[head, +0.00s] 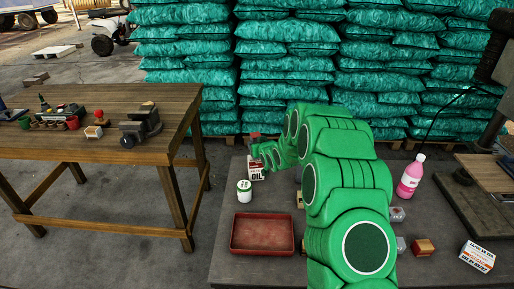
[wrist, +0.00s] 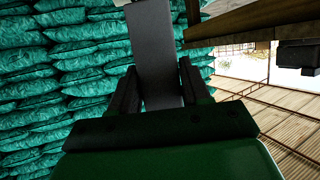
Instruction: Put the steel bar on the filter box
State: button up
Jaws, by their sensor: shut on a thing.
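My gripper (wrist: 160,88) is shut on the steel bar (wrist: 155,45), a flat dark-grey bar that stands out beyond the fingers in the wrist view. In the head view my green arm hides the bar and most of the gripper. A white box with orange bands and print (head: 478,256) lies at the right front of the dark bench. A white and red container marked OIL (head: 256,170) stands at the bench's back left, close to my arm's far end. I cannot read which one is the filter box.
The dark bench (head: 222,262) also holds a red tray (head: 262,234), a white and green can (head: 244,191), a pink bottle (head: 411,176) and a small wooden block (head: 424,247). A wooden table (head: 60,145) with tools stands left. Stacked teal sacks (head: 285,65) are behind.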

jog(key=shift+f, duration=0.55)
jog(key=shift+f, duration=0.15)
jog(key=o, duration=1.2)
jog(key=shift+o, duration=0.2)
jog(key=shift+s+d+r, duration=0.1)
jog(key=shift+s+r, duration=0.2)
jog(key=v, duration=1.1)
jog(key=shift+s+d, duration=0.1)
